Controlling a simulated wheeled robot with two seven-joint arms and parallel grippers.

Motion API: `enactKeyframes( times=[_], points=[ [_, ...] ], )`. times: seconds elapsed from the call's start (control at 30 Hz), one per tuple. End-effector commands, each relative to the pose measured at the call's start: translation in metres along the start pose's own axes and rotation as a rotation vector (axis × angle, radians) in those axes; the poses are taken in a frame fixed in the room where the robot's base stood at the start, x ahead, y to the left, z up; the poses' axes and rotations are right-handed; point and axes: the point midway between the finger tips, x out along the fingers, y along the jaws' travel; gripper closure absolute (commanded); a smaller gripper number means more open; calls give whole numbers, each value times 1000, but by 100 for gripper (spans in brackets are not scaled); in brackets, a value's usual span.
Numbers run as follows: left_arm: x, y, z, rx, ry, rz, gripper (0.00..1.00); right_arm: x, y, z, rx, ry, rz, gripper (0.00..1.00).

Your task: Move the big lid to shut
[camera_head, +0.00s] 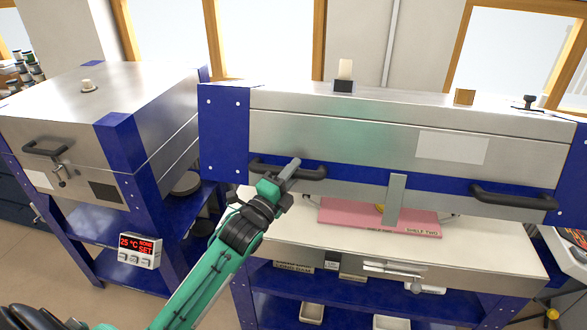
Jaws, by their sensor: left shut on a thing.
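The big lid (350,135) is a wide silver metal box with blue corners and a blue lower band, at the right. It stands above the pale kiln bed (285,222), with a gap between them. Its front has two dark handles, a left one (313,174) and a right one (515,201). My left gripper (289,174) is shut on the left handle, near its middle. The fingers partly hide the handle. My right gripper is not in view.
A pink board (340,218) lies on the bed under the lid, behind an upright grey strip (395,200). A smaller closed kiln (70,110) with a red display (138,248) stands at the left. Blue shelves (340,302) below the bed hold trays.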

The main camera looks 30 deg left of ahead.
Motion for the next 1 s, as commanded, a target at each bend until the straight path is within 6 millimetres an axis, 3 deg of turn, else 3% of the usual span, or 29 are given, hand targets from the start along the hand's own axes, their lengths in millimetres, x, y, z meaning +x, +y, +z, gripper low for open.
enactKeyframes(
  times=[0.03, 0.27, 0.43, 0.73, 1.0],
  points=[
    [-6, 16, -2, 3, -2, -3, 100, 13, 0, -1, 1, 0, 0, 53],
    [-21, 42, -8, 18, -2, -43, 100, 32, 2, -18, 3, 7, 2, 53],
    [-32, 61, -12, 32, -2, -73, 100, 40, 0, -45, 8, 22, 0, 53],
    [-44, 85, -17, 48, -2, -113, 100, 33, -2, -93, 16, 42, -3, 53],
    [-53, 105, -21, 60, -2, -142, 100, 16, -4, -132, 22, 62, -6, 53]
  ],
)
